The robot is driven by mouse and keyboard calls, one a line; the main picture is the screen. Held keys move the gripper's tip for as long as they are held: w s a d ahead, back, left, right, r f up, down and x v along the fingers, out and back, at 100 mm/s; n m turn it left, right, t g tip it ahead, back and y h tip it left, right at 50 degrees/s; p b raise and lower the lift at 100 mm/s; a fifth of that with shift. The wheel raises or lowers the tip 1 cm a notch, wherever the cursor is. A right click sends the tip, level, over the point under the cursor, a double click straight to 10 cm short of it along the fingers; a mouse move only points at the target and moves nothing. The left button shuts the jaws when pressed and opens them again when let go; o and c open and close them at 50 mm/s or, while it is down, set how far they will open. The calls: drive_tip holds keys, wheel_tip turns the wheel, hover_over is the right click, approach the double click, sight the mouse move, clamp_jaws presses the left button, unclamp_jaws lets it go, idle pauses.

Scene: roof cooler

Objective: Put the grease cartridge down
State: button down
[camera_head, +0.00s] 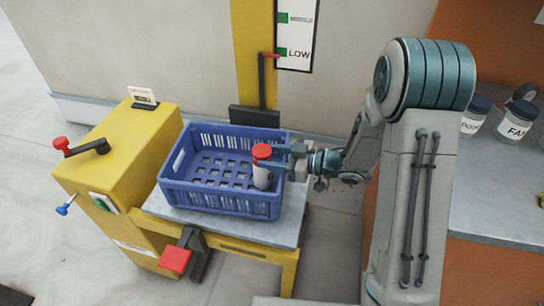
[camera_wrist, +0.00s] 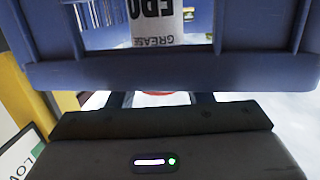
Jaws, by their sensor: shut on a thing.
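The grease cartridge (camera_head: 261,176) is a white cylinder with a red cap, upright at the right side of the blue crate (camera_head: 205,199). My gripper (camera_head: 270,155) reaches in from the right over the crate's wall and is shut on the cartridge near its cap. I cannot tell whether the cartridge's base touches the crate floor. In the wrist view the cartridge (camera_wrist: 152,22) shows its "GREASE" label upside down, partly hidden by the crate's blue rim (camera_wrist: 230,72). My gripper (camera_wrist: 155,99) shows below that rim with the red cap between its fingers.
The crate stands on a grey-topped yellow stand (camera_head: 288,232). A yellow cabinet (camera_head: 125,150) with a red-knobbed crank is at left. A yellow post with a "LOW" sign (camera_head: 297,40) rises behind. Labelled jars (camera_head: 516,122) stand on the right counter (camera_head: 505,190). The rest of the crate looks empty.

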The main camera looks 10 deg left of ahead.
drive_tip(key=c, duration=0.7)
unclamp_jaws()
drive_tip(key=shift+f, duration=0.15)
